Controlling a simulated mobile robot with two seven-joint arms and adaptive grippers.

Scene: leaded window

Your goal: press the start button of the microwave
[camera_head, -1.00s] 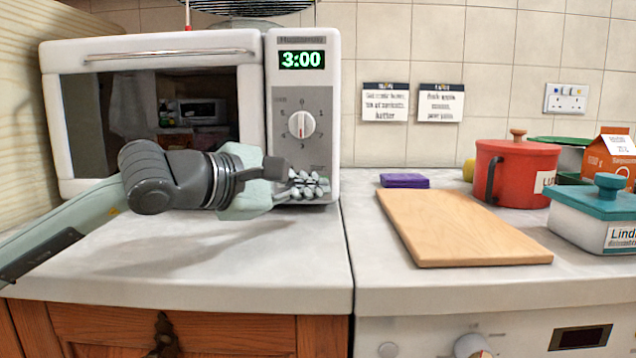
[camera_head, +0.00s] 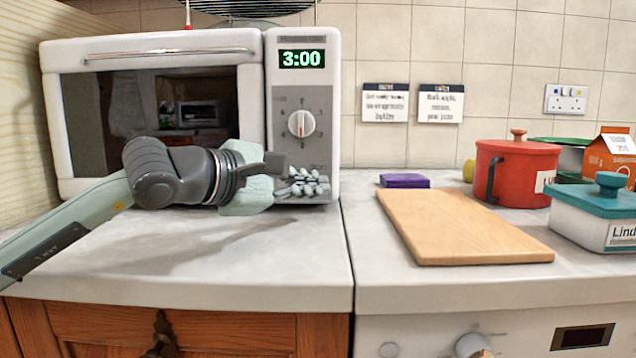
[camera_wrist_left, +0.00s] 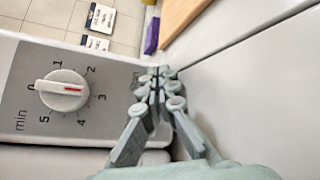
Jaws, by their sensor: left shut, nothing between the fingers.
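The white microwave (camera_head: 256,45) stands on the left counter, its door shut and its green display (camera_head: 301,59) reading 3:00. Its round timer dial (camera_head: 301,123) sits on the grey panel below the display and shows large in the left wrist view (camera_wrist_left: 64,90). My left gripper (camera_head: 310,186) is shut and empty, with its fingertips in front of the lower part of the panel. In the left wrist view the closed fingertips (camera_wrist_left: 160,85) cover that lower area. The start button is hidden behind the fingers, and I cannot tell whether they touch the panel. My right gripper is not in view.
A wooden board (camera_head: 460,226), a purple sponge (camera_head: 404,181), a red pot (camera_head: 515,170) and a teal-lidded box (camera_head: 598,212) stand on the right counter. The counter in front of the microwave is clear apart from my left arm.

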